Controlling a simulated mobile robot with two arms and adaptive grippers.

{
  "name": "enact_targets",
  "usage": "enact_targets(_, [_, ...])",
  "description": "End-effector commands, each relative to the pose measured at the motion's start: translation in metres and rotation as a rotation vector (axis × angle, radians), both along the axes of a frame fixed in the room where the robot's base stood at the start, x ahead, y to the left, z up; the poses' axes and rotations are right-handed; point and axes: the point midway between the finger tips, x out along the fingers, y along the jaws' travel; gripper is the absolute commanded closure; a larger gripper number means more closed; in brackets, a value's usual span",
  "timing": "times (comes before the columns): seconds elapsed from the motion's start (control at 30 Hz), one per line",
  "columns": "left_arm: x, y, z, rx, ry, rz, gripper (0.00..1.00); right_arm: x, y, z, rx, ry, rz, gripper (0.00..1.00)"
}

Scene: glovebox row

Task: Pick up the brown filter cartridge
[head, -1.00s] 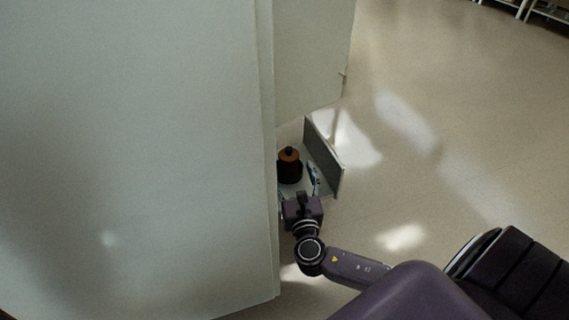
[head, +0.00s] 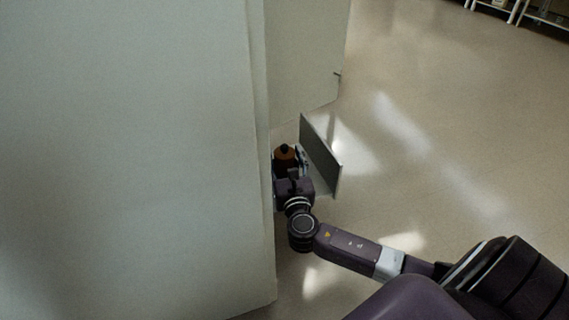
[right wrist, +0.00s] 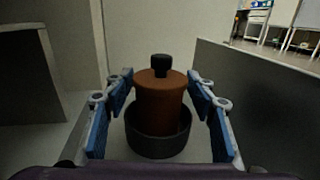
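The brown filter cartridge (right wrist: 158,98) has a black knob on top and stands upright in a dark round holder (right wrist: 158,144) in the right wrist view. In the head view the cartridge (head: 285,153) shows partly, behind my right gripper (head: 296,168). In the right wrist view my right gripper (right wrist: 162,100) is open, with a blue-padded finger on each side of the cartridge and gaps between pads and cartridge. My left gripper is not in view.
The cartridge stands in an open drawer with a grey front panel (head: 320,156) on its right. A large pale cabinet side (head: 130,160) fills the left of the head view. Open floor (head: 450,130) lies to the right.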

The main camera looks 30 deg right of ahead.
Motion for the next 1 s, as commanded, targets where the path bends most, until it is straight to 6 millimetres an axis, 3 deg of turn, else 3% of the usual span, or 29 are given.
enact_targets(0.03, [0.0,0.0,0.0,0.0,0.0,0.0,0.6,0.0,0.0,0.0,0.0,0.0,0.0,0.57])
enact_targets(0.3, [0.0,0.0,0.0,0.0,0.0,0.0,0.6,0.0,0.0,0.0,0.0,-0.001,0.0,0.84])
enact_targets(0.67, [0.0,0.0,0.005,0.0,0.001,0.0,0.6,0.0,0.0,0.007,0.0,-0.001,0.0,0.84])
enact_targets(1.0, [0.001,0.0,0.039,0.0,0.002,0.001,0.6,0.0,0.0,0.049,0.001,-0.003,0.0,0.84])
